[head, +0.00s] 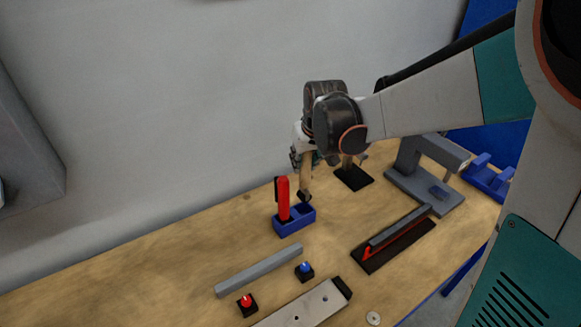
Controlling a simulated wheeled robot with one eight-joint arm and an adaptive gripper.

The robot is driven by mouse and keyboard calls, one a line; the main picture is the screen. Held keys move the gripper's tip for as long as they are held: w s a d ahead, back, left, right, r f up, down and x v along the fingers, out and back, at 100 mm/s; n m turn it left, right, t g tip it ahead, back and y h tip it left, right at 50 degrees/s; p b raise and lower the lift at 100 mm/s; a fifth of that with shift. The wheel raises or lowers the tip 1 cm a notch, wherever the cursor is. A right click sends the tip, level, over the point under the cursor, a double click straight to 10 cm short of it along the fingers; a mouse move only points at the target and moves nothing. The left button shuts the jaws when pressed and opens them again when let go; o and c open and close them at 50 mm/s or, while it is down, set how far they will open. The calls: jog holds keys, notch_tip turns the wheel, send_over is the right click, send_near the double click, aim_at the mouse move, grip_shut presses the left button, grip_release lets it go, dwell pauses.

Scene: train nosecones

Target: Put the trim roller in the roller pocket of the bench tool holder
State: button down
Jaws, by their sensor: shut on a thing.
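The bench tool holder (294,225) is a small blue block on the wooden bench, left of my gripper. A red-handled tool (283,198) stands upright in its left compartment. The right compartment looks dark and empty. My gripper (304,158) points down from the wrist and is shut on the trim roller (306,180), which hangs with its tan handle up and its dark end down. That dark end is just above the right compartment in the picture; I cannot tell whether it is touching or inside it. The wrist hides part of the fingers.
A black-based piece (354,178) stands behind to the right. A grey bar (258,270), red button (246,303), blue button (305,269), metal plate (308,305), dark tray (378,253) and grey stand (425,187) occupy the bench (150,265). The left bench is clear.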

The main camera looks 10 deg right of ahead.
aim_at(303, 184)
jog(key=shift+f+b, duration=1)
jog(key=shift+f, duration=3.35)
jog(key=shift+f, duration=0.2)
jog(key=c, duration=1.3)
grip_release()
jog(key=shift+r, duration=0.1)
